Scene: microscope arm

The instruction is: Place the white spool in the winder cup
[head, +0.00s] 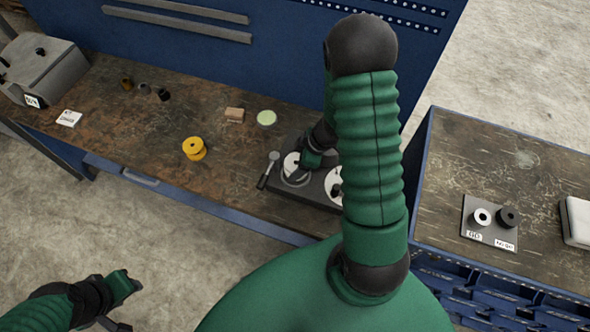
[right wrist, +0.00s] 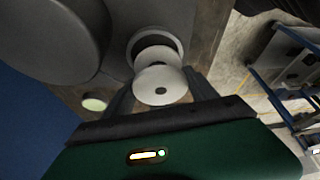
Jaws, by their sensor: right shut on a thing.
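My left gripper (head: 132,302) is open and empty at lower left, away from the bench.
A small lever (head: 268,170) stands beside the winder.

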